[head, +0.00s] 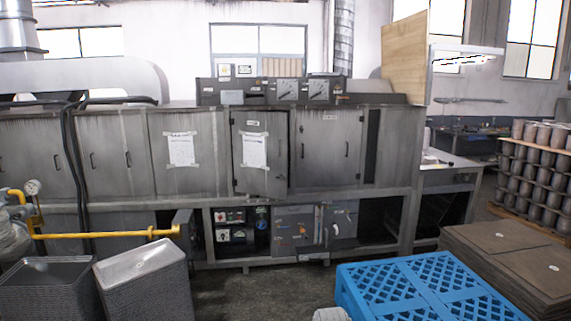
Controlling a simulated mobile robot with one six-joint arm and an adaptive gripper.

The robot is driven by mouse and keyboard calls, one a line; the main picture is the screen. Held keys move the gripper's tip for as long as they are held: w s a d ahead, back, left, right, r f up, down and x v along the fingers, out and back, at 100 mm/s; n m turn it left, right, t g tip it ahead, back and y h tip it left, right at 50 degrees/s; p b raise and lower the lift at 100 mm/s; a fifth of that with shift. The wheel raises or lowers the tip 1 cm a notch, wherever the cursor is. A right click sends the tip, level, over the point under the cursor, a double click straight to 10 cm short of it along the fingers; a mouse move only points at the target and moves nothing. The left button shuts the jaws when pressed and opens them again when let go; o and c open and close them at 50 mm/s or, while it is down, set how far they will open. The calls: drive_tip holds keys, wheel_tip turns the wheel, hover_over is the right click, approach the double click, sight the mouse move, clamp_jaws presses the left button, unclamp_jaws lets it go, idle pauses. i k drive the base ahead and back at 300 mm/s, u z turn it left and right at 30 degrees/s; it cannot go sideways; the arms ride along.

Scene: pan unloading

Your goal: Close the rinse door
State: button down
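A long grey metal washing machine (215,190) runs across the head view, with several doors along its front. One grey door (275,182) near the middle stands slightly ajar. Its right edge sits out from the front and its lower right corner hangs below the neighbouring doors. It carries a taped white paper sheet (254,151) and a small label (253,123) too small to read; I take it to be the rinse door. The door (325,165) to its right looks shut. My gripper is not in view, and nothing touches the ajar door.
A blue plastic pallet (400,285) stands in front at the lower right, beside stacked brown sheets (515,250). Stacked metal trays (145,270) stand at the lower left, near a yellow pipe (105,234). Bare floor (250,292) lies between the trays and the pallet.

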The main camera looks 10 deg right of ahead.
sight(259, 140)
drive_tip(key=z, duration=0.2)
drive_tip(key=i, duration=3.45)
drive_tip(key=u, duration=0.3)
